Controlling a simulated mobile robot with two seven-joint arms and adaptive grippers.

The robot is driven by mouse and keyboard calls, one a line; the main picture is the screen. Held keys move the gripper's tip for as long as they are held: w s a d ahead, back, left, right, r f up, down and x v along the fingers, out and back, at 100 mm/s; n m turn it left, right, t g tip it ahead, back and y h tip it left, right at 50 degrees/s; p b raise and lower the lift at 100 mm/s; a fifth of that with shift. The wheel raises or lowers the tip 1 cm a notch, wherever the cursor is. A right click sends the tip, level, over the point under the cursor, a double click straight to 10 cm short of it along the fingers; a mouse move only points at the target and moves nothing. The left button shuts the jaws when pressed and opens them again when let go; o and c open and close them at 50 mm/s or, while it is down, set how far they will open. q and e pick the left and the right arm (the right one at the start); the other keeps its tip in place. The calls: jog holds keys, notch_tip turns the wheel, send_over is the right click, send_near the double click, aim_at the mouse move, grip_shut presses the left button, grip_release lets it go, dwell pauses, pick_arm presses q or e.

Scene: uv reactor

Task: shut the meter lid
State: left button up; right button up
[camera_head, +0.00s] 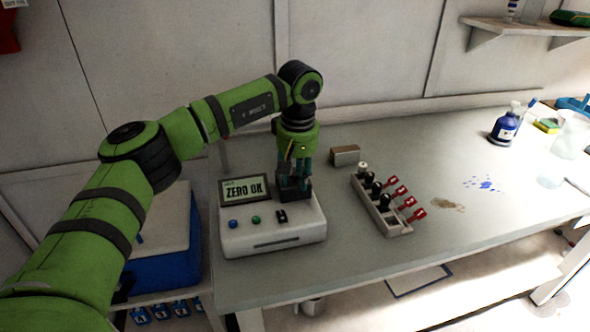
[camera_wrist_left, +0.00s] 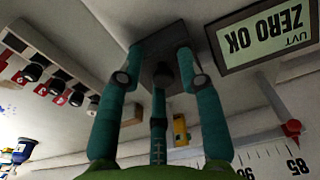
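The meter (camera_head: 262,232) is a white box on the bench with a screen (camera_head: 243,189) reading "ZERO OK" and blue and green buttons. A dark square part, apparently its lid (camera_head: 290,190), is at the box's back right; in the left wrist view the dark part (camera_wrist_left: 165,45) has a round knob. I cannot tell how far open the lid is. My left gripper (camera_head: 303,177) points down over it. In the left wrist view its teal fingers (camera_wrist_left: 160,68) are spread around the knob, with no clear grip on it. My right gripper is not in view.
A white rack (camera_head: 386,222) with black-topped and red-tagged items stands right of the meter, with a small box (camera_head: 345,155) behind. A blue bottle (camera_head: 505,127) and beaker (camera_head: 570,135) are far right. The bench (camera_head: 480,240) is clear at front right.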

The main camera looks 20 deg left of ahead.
pick_arm(q)
jog(key=shift+r, duration=0.2)
jog(key=shift+r, duration=0.45)
notch_tip(320, 180, up, 11)
jog(key=shift+s+d, duration=0.35)
jog(key=shift+s, duration=0.05)
jog(key=shift+f, duration=0.1)
